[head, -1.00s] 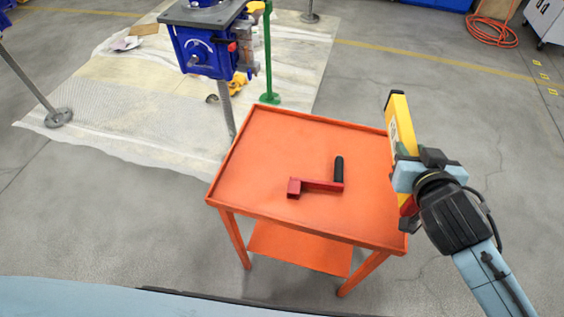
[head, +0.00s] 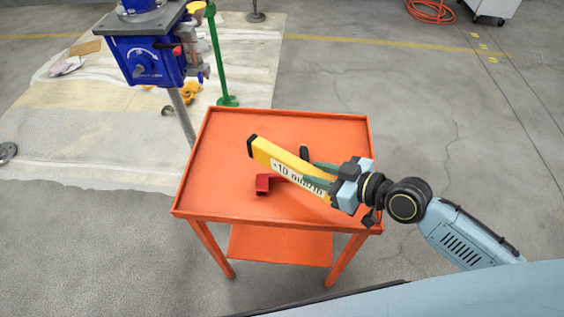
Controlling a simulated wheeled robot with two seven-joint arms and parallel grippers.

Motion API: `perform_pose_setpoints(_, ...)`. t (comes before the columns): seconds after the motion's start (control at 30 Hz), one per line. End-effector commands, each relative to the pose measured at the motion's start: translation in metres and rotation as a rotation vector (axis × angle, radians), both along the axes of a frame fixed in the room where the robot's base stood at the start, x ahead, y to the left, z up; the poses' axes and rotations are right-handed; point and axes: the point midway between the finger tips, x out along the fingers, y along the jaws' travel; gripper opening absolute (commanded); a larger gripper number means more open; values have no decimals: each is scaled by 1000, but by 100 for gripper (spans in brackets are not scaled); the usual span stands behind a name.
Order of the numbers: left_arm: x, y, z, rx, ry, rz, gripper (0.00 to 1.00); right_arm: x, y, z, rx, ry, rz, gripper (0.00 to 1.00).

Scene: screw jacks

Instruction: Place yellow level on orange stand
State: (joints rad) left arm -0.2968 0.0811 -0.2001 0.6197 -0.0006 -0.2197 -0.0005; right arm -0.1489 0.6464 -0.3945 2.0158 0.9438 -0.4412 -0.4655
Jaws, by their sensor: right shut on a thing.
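The yellow level (head: 285,164) has black ends and a white label reading about "+10 mm/m". My right gripper (head: 322,182) is shut on the level near its right end. The level points up and left across the orange stand (head: 215,190). It looks held above the stand's top; whether any part touches cannot be told. The stand is a small orange table with a raised rim and a lower shelf. My left gripper is not in view.
A blue screw jack (head: 148,60) on a grey post stands behind and left of the stand. A green post (head: 217,60) stands beside it on a pale sheet (head: 60,140). The stand's left part is clear. An orange hose (head: 430,12) lies far back.

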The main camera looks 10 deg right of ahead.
Motion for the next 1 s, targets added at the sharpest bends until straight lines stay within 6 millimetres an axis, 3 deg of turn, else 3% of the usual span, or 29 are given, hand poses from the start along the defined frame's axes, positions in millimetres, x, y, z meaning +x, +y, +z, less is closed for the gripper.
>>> perform_pose_setpoints(0.2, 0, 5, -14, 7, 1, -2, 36, -4, 2, -6, 6, -4, 190, 0)
perform_pose_setpoints(0.57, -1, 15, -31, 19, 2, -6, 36, -15, 4, 18, 1, -5, 519, 0)
perform_pose_setpoints(0.8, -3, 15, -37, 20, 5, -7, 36, -17, 5, -22, 5, 1, 532, 0)
perform_pose_setpoints(1.0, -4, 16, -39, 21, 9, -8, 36, -17, 5, -42, 5, -2, 532, 0)
